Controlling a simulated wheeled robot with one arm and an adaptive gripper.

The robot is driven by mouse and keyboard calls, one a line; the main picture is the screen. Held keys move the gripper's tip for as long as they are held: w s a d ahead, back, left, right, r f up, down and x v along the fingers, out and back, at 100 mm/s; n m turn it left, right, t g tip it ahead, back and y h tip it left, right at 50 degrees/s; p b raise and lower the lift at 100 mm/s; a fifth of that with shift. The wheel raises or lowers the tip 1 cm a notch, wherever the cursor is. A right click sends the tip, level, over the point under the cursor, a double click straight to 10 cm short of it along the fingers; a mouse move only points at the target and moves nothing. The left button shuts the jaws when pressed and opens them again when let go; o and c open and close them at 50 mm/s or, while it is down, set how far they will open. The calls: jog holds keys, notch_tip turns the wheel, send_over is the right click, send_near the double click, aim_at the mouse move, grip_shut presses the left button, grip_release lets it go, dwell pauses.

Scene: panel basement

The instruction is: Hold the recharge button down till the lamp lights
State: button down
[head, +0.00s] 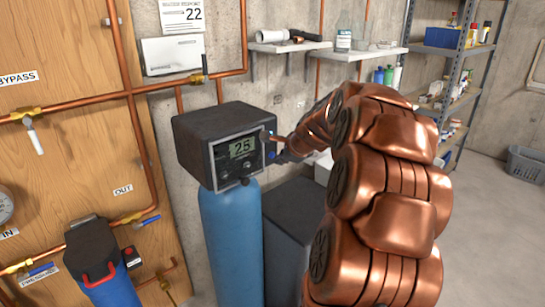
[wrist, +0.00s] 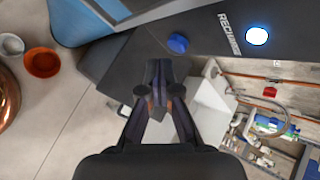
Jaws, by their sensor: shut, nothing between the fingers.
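The dark control head (head: 225,140) sits on a blue tank (head: 232,240), and its display (head: 242,147) reads 25. In the wrist view its panel (wrist: 205,22) carries the word RECHARGE, a round blue button (wrist: 178,43) and a round lamp (wrist: 257,36). The lamp glows bright white with a blue rim. In the head view my arm largely hides the gripper, at the head's right side.
A grey bin (head: 292,225) stands right of the tank. Copper pipes (head: 135,130) and a wooden board (head: 80,150) are at the left. Wall shelves (head: 290,47) and a metal rack (head: 465,85) stand behind my arm. The floor at the right is clear around a basket (head: 525,163).

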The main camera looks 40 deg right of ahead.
jog(key=s, duration=0.5)
jog(key=shift+b, duration=0.35)
jog(key=shift+a, duration=0.15)
dwell(0.5)
jog(key=s+a+f+n+g+y, duration=0.2)
jog(key=a+n, duration=0.4)
jog(key=a, duration=0.7)
jog(key=s+a+f+n+g+y, duration=0.25)
jog(key=a+n, duration=0.45)
jog(key=a, duration=0.7)
jog(key=s+a+f+n+g, duration=0.1)
jog(key=s+a+n+g, duration=0.1)
jog(key=s, duration=0.5)
jog(key=s+a+f+n+g+h, duration=0.1)
jog(key=s+a+f+n+g, duration=0.1)
jog(key=s+a+n, duration=0.3)
jog(key=s+a+f+n+g+h, duration=0.1)
jog(key=s+a+n+g, duration=0.1)
jog(key=s+n, duration=0.4)
jog(key=shift+s+a+f, duration=0.25)
jog(key=shift+s+a, duration=0.4)
jog(key=shift+s, duration=2.1)
